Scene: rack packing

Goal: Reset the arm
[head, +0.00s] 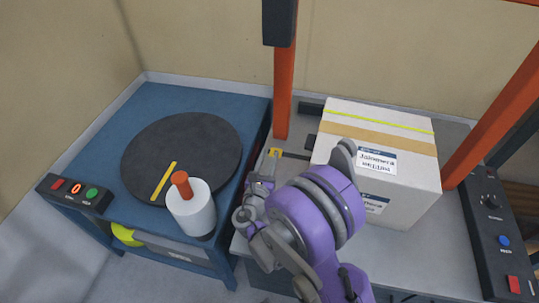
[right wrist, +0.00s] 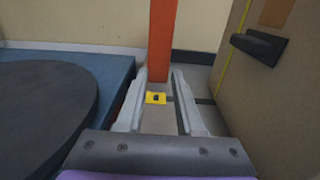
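My right arm (head: 318,210), purple and grey, reaches up through the middle of the head view. Its gripper (head: 266,168) is over the gap between the blue turntable stand and the cardboard box. In the right wrist view the two grey fingers of the gripper (right wrist: 157,85) are spread apart with nothing gripped. A small yellow piece with a dark mark (right wrist: 156,98) shows between them; it also shows in the head view (head: 274,152), just beyond the fingertips. I cannot tell whether the fingers touch it. My left gripper is not in view.
A labelled cardboard box (head: 412,190) with a yellow strap stands on the grey bench, close right of my arm. Orange posts (head: 284,85) rise beside it. Left are a round black turntable (head: 210,145), a white roll with an orange top (head: 191,212) and a button panel (head: 75,193).

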